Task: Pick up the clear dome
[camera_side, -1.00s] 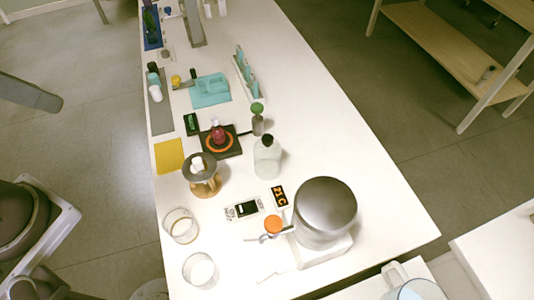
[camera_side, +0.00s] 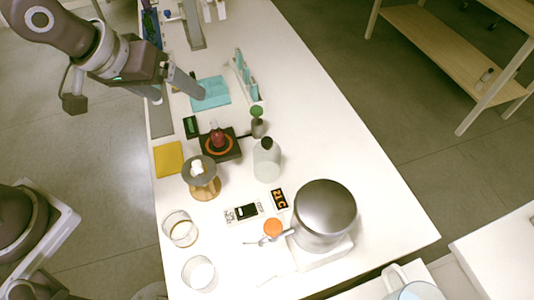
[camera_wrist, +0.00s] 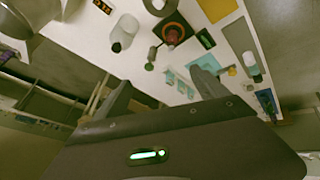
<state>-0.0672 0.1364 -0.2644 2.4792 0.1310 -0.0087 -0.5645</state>
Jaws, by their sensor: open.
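Two clear glass vessels stand at the table's near left. One clear round vessel (camera_side: 180,228) has a tan ring at its bottom, and a plain clear vessel (camera_side: 199,272) is nearer the camera. I cannot tell for sure which is the clear dome. My gripper (camera_side: 181,95) is open and empty at the upper left, above the far part of the table and well away from both vessels. Its spread fingers also show in the wrist view, where neither clear vessel can be made out.
A large steel pot (camera_side: 325,212), a frosted dark-capped bottle (camera_side: 267,160), a hot plate (camera_side: 232,150) with a red flask, and a wooden-based stand (camera_side: 206,188) crowd the middle. A teal block (camera_side: 211,93) lies near my fingers. Bare table (camera_side: 365,165) is at the right.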

